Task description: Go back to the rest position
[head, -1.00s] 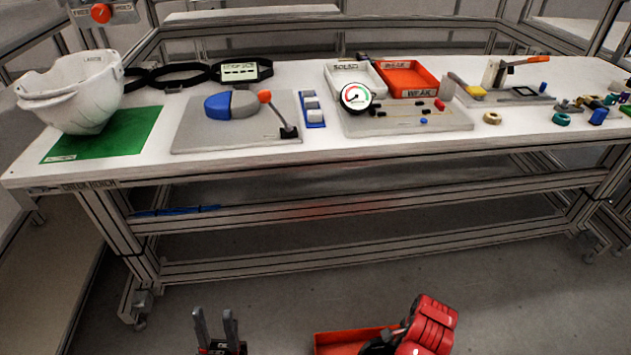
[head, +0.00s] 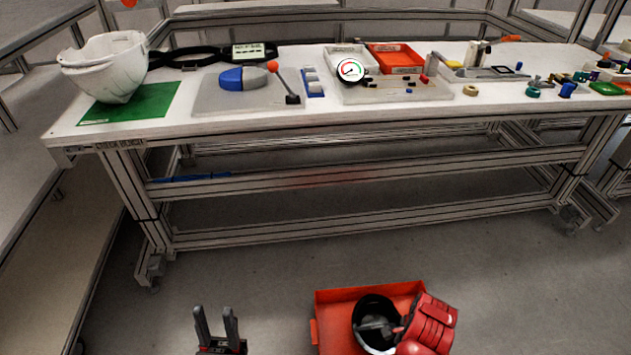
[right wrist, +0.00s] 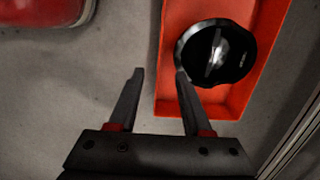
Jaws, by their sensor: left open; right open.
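My left gripper (head: 217,326) is at the bottom of the head view, fingers apart and empty, over bare floor in front of the bench. My right gripper (right wrist: 158,75) shows in the right wrist view with its fingers apart and nothing between them. In the head view the red right arm partly hides it. An orange-red tray (head: 330,300) is low at the bottom of the head view, and a dark rounded piece (head: 371,309) lies in it. In the right wrist view the right-hand finger overlaps the tray's near part; I cannot tell whether it touches.
A white workbench (head: 240,124) spans the back. A white helmet shell (head: 105,68) sits at the left on a green mat (head: 150,100). A gauge (head: 350,70), an orange bin (head: 397,55) and several small parts stand farther right.

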